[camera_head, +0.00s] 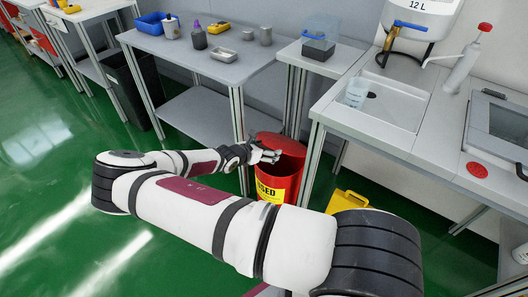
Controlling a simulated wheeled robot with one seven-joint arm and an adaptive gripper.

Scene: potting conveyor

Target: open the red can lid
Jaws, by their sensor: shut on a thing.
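The red can (282,185) stands on the green floor between the grey bench and the sink counter, with a yellow label reading partly "USED" on its front. Its red lid (284,146) is at the top rear, raised and tilted, with a dark opening below it. My gripper (272,156) is at the left side of the opening, at the lid's lower left edge, and is shut on the lid. The exact finger contact is small and hard to see. My arm crosses the foreground and hides the can's lower part.
The grey bench (205,62) holds bottles, a blue bin and a tray. To the right is the counter with a sink (405,103). A yellow object (347,201) lies on the floor right of the can. Green floor (50,180) is open at the left.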

